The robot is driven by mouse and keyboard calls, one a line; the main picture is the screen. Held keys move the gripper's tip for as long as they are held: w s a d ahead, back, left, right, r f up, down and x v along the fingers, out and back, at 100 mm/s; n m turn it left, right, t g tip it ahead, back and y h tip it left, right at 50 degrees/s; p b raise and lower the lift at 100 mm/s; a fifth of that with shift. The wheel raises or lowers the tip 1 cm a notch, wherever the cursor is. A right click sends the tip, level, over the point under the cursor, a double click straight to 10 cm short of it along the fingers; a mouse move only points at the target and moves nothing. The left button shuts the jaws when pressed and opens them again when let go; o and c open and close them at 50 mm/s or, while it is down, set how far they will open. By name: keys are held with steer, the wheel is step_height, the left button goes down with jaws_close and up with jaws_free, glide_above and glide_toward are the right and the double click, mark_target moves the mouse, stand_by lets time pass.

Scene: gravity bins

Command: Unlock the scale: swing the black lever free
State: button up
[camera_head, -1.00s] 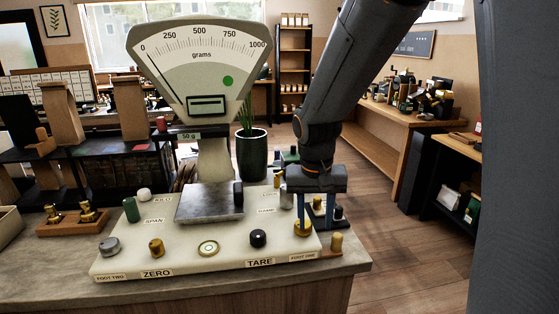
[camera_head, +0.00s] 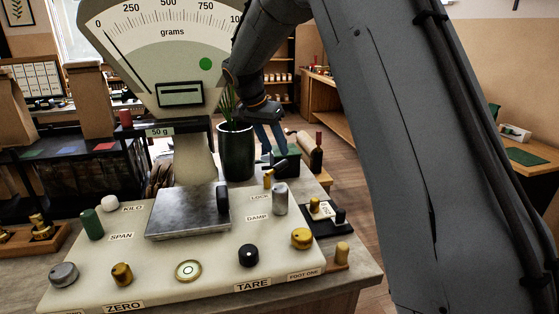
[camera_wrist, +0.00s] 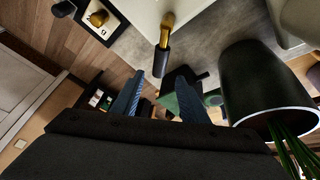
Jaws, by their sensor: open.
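The cream scale (camera_head: 150,262) stands on the counter with its dial above. The lever (camera_head: 268,179), brass with a black grip, sits beside the LOCK label at the base's back right corner. In the wrist view the lever's black grip (camera_wrist: 160,62) points toward my gripper (camera_wrist: 158,88), its end just ahead of the gap between the blue fingertips. My gripper (camera_head: 274,148) is open and empty, pointing down above and behind the lever. Contact with the lever does not show.
A dark plant pot (camera_head: 236,150) stands close to my gripper, left of it. A grey DAMP knob (camera_head: 280,199) and a brass knob (camera_head: 302,238) are near the lever. A black upright piece (camera_head: 223,199) stands at the pan's right edge.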

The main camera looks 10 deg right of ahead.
mark_target(282, 162)
steer(key=shift+p+x, duration=0.8)
steer(key=shift+x, duration=2.35)
steer(key=shift+s, duration=0.1)
jaws_close()
